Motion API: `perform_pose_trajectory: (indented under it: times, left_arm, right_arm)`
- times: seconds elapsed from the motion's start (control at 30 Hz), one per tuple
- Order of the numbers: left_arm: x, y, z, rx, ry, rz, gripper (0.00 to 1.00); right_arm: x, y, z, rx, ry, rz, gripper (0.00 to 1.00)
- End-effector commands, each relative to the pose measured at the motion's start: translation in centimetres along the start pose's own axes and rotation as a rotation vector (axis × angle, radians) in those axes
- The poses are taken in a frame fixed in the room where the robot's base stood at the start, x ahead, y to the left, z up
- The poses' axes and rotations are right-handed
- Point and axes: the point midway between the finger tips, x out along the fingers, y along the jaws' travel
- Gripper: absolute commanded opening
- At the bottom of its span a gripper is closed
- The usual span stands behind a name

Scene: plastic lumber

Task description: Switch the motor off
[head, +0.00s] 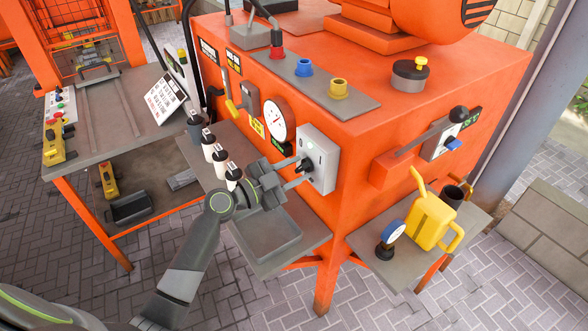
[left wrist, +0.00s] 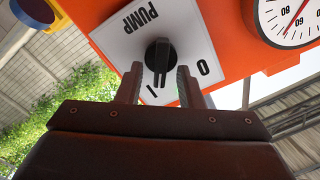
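A pale switch box (head: 318,158) is on the orange machine's front. Its black rotary knob (head: 303,167) also shows in the left wrist view (left wrist: 160,56), on a white plate (left wrist: 185,30) marked PUMP, 0 and 1. The knob's bar points roughly toward the 1. My left gripper (head: 287,172) is right in front of the box. In the left wrist view its fingers (left wrist: 160,82) are apart, on both sides of the knob, with gaps visible between. I see no label reading motor. A large orange cylindrical body (head: 440,15) sits on top. My right gripper is out of view.
Several bottles (head: 218,158) stand on a shelf beside my left arm. A grey tray (head: 268,240) lies below it. A yellow can (head: 430,220) stands at the right.

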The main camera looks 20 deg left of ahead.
Motion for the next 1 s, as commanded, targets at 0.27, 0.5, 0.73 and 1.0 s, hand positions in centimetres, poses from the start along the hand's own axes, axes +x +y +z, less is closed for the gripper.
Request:
perform_pose_trajectory:
  times: [0.27, 0.5, 0.73, 1.0]
  left_arm:
    - [0.0, 0.0, 0.0, 0.000, 0.000, -0.001, 0.09]
    - [0.0, 0.0, 0.0, -0.001, 0.000, 0.000, 0.00]
    - [-0.1, 0.0, 0.1, -0.041, 0.000, 0.000, 0.00]
    - [-0.1, 0.0, 0.2, -0.207, 0.001, -0.001, 0.00]
  right_arm:
    - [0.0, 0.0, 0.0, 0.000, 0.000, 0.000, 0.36]
    - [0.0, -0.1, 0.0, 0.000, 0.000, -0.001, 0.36]
    - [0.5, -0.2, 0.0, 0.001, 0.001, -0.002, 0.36]
    - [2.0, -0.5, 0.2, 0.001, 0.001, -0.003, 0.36]
